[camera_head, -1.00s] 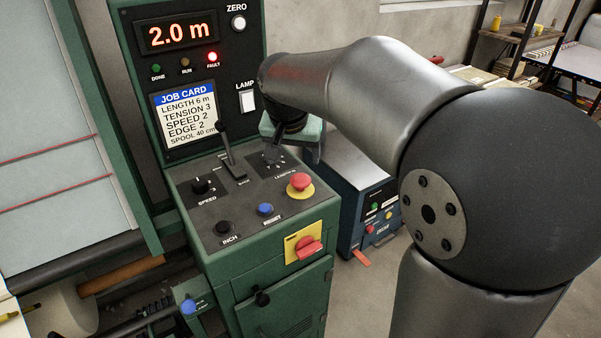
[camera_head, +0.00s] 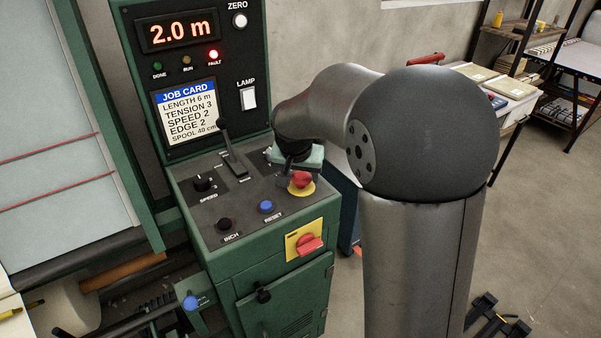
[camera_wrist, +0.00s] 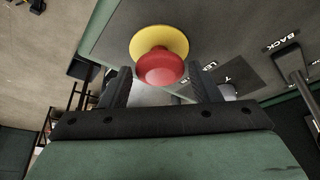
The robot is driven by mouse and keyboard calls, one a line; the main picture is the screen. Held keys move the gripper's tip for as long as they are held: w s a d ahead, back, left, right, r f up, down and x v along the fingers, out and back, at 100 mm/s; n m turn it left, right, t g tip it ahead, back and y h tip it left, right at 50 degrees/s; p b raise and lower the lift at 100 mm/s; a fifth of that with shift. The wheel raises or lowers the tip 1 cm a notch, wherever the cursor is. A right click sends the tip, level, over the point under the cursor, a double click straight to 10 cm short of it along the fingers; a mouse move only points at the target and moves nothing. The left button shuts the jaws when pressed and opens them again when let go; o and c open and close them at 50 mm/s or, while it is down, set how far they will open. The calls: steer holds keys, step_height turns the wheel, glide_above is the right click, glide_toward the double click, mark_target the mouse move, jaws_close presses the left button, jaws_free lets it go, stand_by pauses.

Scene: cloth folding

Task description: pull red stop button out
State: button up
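The red stop button (camera_head: 301,179) is a mushroom head on a yellow disc, at the right of the control panel's sloped top. In the wrist view the red head (camera_wrist: 160,67) stands in front of its yellow disc (camera_wrist: 158,38). My gripper (camera_wrist: 158,82) is open, with one dark finger on each side of the button and gaps to both. In the head view my gripper (camera_head: 300,165) is just behind and above the button, with its fingers partly hidden. I cannot tell how far the button is pressed in.
The panel also carries a blue reset button (camera_head: 266,207), a black inch button (camera_head: 224,225), a speed knob (camera_head: 202,183) and a lever (camera_head: 231,150). A red rotary switch (camera_head: 311,244) is on the front. The fault light (camera_head: 213,54) glows red.

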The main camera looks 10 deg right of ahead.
steer(key=c, duration=0.9)
steer(key=shift+r, duration=0.75)
steer(key=shift+c, duration=0.3)
steer(key=o, duration=1.4)
steer(key=b+v, duration=0.1)
steer(key=v, duration=1.6)
steer(key=shift+r, duration=0.25)
steer(key=s+f+n+g, duration=0.1)
steer(key=s+f, duration=0.6)
steer(key=s, duration=0.1)
steer(key=s+d+f+n+g+y, duration=0.1)
steer(key=s+f+n, duration=0.1)
steer(key=s+f, duration=0.5)
steer(key=s+d+f+n+g+y, duration=0.1)
steer(key=s+f+n, duration=0.1)
steer(key=s+f, duration=0.5)
steer(key=shift+s+d+g, duration=0.25)
steer(key=shift+s+g, duration=0.15)
steer(key=shift+s, duration=0.4)
